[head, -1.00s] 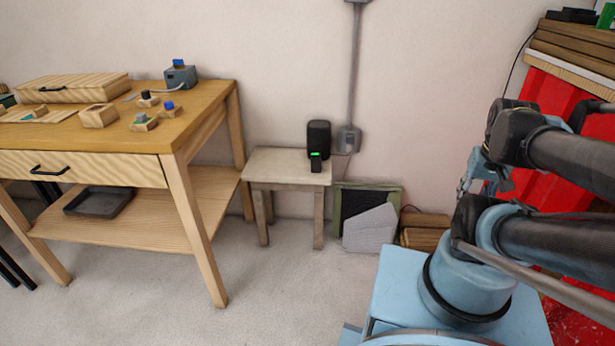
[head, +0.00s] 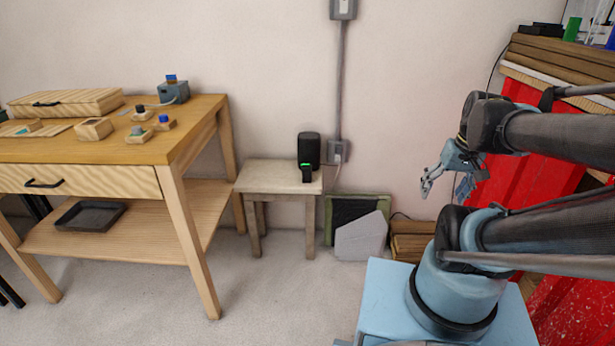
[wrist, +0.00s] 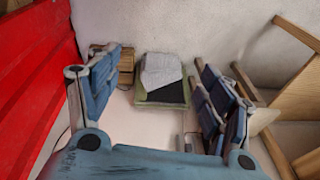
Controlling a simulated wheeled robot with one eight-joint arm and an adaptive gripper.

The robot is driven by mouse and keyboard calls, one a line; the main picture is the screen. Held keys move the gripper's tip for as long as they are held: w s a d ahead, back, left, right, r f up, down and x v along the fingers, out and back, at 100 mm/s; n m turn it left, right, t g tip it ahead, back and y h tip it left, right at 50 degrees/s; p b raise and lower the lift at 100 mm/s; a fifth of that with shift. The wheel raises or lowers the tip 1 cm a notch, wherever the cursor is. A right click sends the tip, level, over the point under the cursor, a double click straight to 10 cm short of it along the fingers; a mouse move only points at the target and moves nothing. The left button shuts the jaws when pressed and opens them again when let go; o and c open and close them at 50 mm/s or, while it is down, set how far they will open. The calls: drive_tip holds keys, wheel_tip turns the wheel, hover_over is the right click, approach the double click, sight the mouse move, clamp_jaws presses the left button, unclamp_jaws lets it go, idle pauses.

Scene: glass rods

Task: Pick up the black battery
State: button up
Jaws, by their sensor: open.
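A small black block with a green light (head: 306,173), which looks like the black battery, stands upright at the front right of the small stool top (head: 262,176) in the head view. A taller black rounded unit (head: 309,149) stands right behind it. I cannot tell whether the two touch. My gripper (head: 428,183) is raised to the right of the stool, apart from it. In the wrist view my gripper (wrist: 155,68) has its blue fingers wide apart with nothing between them. The black block is not visible in the wrist view.
A wooden workbench (head: 90,150) with small wooden-based parts stands left of the stool. A green-framed panel (head: 330,222) and a grey slab (head: 361,238) lean right of the stool, near wood blocks (head: 412,240). A red cabinet (head: 500,180) is at the right. The floor before the stool is clear.

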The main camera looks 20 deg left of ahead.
drive_tip(key=w+a+r+n+g+y, duration=0.1)
drive_tip(key=w+a+n+y, duration=0.2)
drive_tip(key=w+a, duration=0.55)
drive_tip(key=w+a+n+y, duration=0.3)
drive_tip(key=w+a, duration=0.2)
drive_tip(key=w, duration=0.7)
drive_tip(key=w+a+r+n+g+y, duration=0.1)
drive_tip(key=w+a+n+y, duration=0.2)
drive_tip(key=w+a, duration=0.55)
drive_tip(key=w+a+f+n+g+y, duration=0.1)
drive_tip(key=w+a+f+n+y, duration=0.1)
drive_tip(key=w+f, duration=0.35)
drive_tip(key=n+g+y, duration=0.3)
drive_tip(key=n+y, duration=0.2)
drive_tip(key=n, duration=0.3)
approach(307, 166)
drive_tip(key=a, duration=0.1)
drive_tip(key=a+f, duration=0.1)
drive_tip(key=a, duration=0.1)
drive_tip(key=s+a, duration=0.1)
drive_tip(key=shift+s+a+f, duration=0.15)
drive_tip(key=shift+a+f, duration=0.2)
drive_tip(key=shift+f, duration=0.05)
drive_tip(key=shift+r+x, duration=0.15)
drive_tip(key=shift+x, duration=1.15)
drive_tip(key=shift+r+x, duration=0.2)
drive_tip(key=shift+x, duration=1.1)
drive_tip(key=c, duration=1.4)
